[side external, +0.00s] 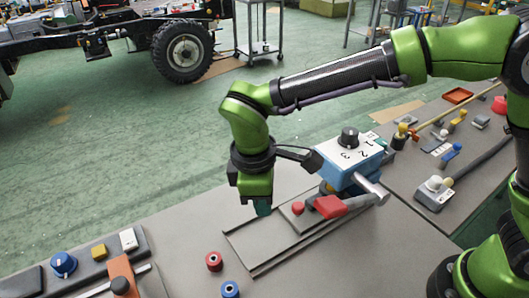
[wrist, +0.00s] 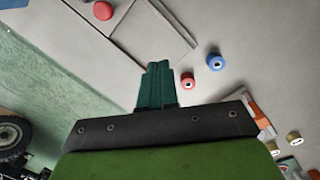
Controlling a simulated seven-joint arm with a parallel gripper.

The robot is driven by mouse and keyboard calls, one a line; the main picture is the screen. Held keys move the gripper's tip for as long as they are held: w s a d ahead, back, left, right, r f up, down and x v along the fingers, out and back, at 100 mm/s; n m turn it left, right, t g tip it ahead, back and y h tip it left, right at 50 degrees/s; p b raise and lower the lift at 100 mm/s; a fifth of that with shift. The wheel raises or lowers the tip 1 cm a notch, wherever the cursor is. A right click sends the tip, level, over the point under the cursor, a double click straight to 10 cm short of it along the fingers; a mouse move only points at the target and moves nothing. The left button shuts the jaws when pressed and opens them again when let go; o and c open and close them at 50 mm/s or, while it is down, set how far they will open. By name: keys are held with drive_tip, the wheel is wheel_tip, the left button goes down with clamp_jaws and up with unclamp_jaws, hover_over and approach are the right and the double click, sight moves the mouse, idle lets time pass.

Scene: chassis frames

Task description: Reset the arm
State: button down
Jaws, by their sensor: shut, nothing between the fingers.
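My arm is green and reaches in from the right in the side external view. My gripper (side external: 262,209) points down above the left end of a grey sliding panel (side external: 262,235) on the bench. In the wrist view my gripper (wrist: 158,68) shows its teal fingers pressed together with nothing between them. The fingers hang over the bench near the panel's edge and touch nothing that I can make out.
A blue box with a black dial (side external: 349,137) and a red-handled lever (side external: 330,206) stand right of my gripper. Red (side external: 214,261) and blue (side external: 230,289) spools lie in front. Switches (side external: 63,264) sit at the left. More controls (side external: 434,192) fill the right bench.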

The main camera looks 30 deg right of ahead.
drive_tip(key=s+d+r+m+t+y, duration=0.1)
drive_tip(key=s+d+r+m+t, duration=0.1)
drive_tip(key=d+m, duration=0.3)
drive_tip(key=s+d+r+m+t+y, duration=0.1)
drive_tip(key=s+d+r+m, duration=0.3)
drive_tip(key=d, duration=0.7)
drive_tip(key=s+d+r+m+t+y, duration=0.1)
drive_tip(key=s+d+r+m+t, duration=0.2)
drive_tip(key=d, duration=0.5)
drive_tip(key=r+m+t, duration=0.1)
drive_tip(key=m, duration=0.1)
drive_tip(key=shift+s+d+m, duration=0.3)
drive_tip(key=shift+d+m, duration=0.05)
drive_tip(key=shift+m, duration=0.05)
